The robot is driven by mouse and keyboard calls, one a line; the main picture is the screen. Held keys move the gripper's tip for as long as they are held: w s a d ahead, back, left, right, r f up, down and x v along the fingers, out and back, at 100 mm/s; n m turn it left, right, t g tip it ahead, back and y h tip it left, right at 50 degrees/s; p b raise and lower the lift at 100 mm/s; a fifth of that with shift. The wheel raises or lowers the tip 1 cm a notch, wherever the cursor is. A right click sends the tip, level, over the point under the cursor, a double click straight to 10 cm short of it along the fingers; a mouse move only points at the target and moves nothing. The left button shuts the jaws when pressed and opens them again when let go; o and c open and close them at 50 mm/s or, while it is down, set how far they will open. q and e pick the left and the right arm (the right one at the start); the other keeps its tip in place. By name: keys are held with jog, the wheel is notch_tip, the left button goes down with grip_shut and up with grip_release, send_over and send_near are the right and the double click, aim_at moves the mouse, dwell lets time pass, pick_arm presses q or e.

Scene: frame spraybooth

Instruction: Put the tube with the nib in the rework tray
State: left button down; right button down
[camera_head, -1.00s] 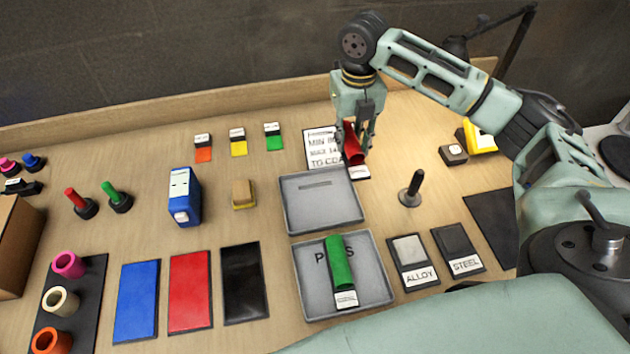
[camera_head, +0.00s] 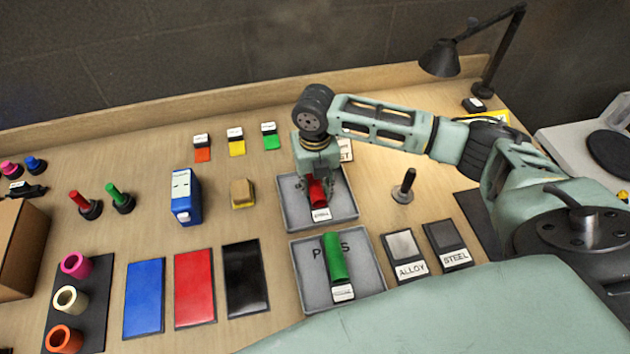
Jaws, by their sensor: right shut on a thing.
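A red tube (camera_head: 317,191) with a white label at its near end is between the fingers of my right gripper (camera_head: 318,198). My right gripper is shut on it, over the upper grey tray (camera_head: 345,217), which has a dash-like mark on its floor in the earlier view. I cannot tell whether the tube touches the tray floor. A green tube (camera_head: 335,256) with a white label lies in the lower grey tray (camera_head: 371,282), whose partly covered lettering starts with P and ends with S. No nib can be made out on either tube. My left gripper is not in view.
A metal stand with a black post (camera_head: 404,187) is right of the upper tray. ALLOY (camera_head: 402,244) and STEEL (camera_head: 446,235) plates lie right of the lower tray. A blue box (camera_head: 184,197) and yellow block (camera_head: 243,193) stand left. A black lamp (camera_head: 441,58) is at the back.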

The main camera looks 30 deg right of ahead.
aim_at(315, 183)
jog(key=c, duration=1.8)
grip_release()
jog(key=shift+f, duration=0.1)
jog(key=o, duration=0.4)
jog(key=shift+c, duration=0.2)
jog(key=shift+o, duration=0.4)
notch_tip(315, 183, up, 12)
jog(key=b, duration=0.2)
jog(key=shift+r, duration=0.2)
